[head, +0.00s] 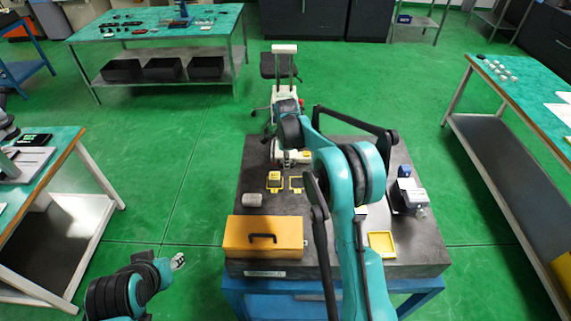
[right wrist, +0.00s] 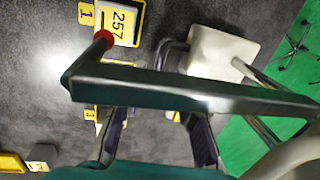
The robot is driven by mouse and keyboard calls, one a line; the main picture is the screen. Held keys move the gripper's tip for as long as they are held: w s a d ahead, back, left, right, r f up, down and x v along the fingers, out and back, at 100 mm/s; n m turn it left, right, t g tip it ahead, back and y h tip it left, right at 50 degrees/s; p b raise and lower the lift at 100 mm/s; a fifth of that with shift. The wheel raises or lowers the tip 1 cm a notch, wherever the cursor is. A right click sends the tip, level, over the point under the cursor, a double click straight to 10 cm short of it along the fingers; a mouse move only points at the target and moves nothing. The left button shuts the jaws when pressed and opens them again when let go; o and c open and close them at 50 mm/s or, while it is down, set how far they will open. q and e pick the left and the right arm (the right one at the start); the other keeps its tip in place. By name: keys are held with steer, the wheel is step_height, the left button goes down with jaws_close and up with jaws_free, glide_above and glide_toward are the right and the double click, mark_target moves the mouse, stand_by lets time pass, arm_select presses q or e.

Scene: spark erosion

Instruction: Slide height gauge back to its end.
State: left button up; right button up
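What looks like the height gauge (head: 284,48), with a white top and two thin uprights, stands at the far edge of the dark table. Its white plate and rods (right wrist: 222,52) show at the upper right of the right wrist view. My right gripper (head: 279,153) is over the far part of the table, on the near side of the gauge. In the right wrist view its dark fingers (right wrist: 158,140) are spread apart with nothing seen between them. A dark bar with a red-tipped rod crosses that view; contact with the gauge cannot be told. My left gripper (head: 178,262) hangs off the table.
My right arm hides the table's middle right. A chair (head: 270,66) stands behind.

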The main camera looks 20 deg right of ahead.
steer(key=shift+w+d+f, duration=0.1)
steer(key=shift+w+f, duration=0.05)
steer(key=shift+f, duration=0.6)
steer(key=shift+w+f, duration=0.1)
steer(key=shift+f, duration=0.6)
jaws_close()
steer(key=s+d, duration=0.2)
steer(key=d, duration=0.6)
steer(key=s+d+b, duration=0.1)
steer(key=s+d, duration=0.1)
steer(key=d, duration=0.6)
steer(key=s+d+b, duration=0.1)
steer(key=s+d, duration=0.2)
steer(key=d, duration=0.5)
steer(key=shift+d, duration=0.1)
